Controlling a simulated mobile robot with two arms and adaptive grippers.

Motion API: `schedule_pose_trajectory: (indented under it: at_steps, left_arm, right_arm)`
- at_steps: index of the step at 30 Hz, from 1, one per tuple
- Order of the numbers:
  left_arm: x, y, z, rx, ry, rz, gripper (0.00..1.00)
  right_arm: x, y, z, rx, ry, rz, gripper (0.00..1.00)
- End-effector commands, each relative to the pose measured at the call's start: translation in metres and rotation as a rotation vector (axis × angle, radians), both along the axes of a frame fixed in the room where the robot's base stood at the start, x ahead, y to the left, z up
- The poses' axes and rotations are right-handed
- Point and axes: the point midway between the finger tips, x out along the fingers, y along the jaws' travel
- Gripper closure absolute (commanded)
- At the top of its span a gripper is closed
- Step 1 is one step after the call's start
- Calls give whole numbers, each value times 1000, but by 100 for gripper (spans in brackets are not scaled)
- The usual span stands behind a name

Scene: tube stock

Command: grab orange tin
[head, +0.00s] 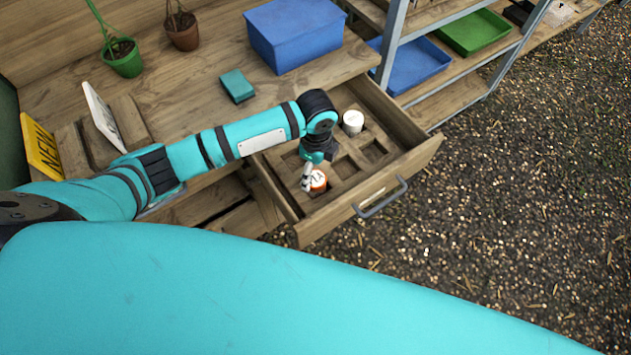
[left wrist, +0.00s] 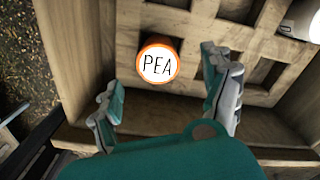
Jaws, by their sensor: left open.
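The orange tin (head: 318,180) stands in a compartment of the open drawer, near the drawer's front left in the head view. Its white lid is up, and in the left wrist view the tin (left wrist: 157,65) reads "PEA". My left gripper (head: 307,180) is over the drawer, right beside the tin and partly in front of it. In the left wrist view the left gripper (left wrist: 165,95) is open, with one finger to each side below the tin and nothing between them. I cannot tell the height gap. My right gripper is not in view.
A white tin (head: 352,122) sits in another compartment of the drawer (head: 423,158), and several compartments are empty. The drawer's wooden walls stand around the gripper. A blue box (head: 293,38), a teal box (head: 237,86) and potted plants (head: 123,60) stand on the bench.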

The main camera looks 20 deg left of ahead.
Motion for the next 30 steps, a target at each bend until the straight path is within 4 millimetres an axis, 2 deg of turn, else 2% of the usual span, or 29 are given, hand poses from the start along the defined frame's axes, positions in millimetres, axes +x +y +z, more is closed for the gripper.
schedule_pose_trajectory:
  at_steps: [5, 10, 14, 22, 23, 30]
  left_arm:
    - [-1, 1, -11, 1, 2, 1, 18]
    - [-4, 3, -35, 3, 4, 1, 18]
    - [-3, 2, -52, 1, 1, 2, 18]
    - [-2, 2, -57, 1, -1, 0, 18]
    - [-2, 3, -57, 1, -1, 0, 19]
    - [-2, 3, -57, 1, -1, 1, 51]
  right_arm:
    - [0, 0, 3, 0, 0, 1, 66]
    - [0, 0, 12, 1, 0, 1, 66]
    - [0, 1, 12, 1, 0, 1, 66]
    - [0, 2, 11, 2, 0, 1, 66]
    - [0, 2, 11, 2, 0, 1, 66]
    - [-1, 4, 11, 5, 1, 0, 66]
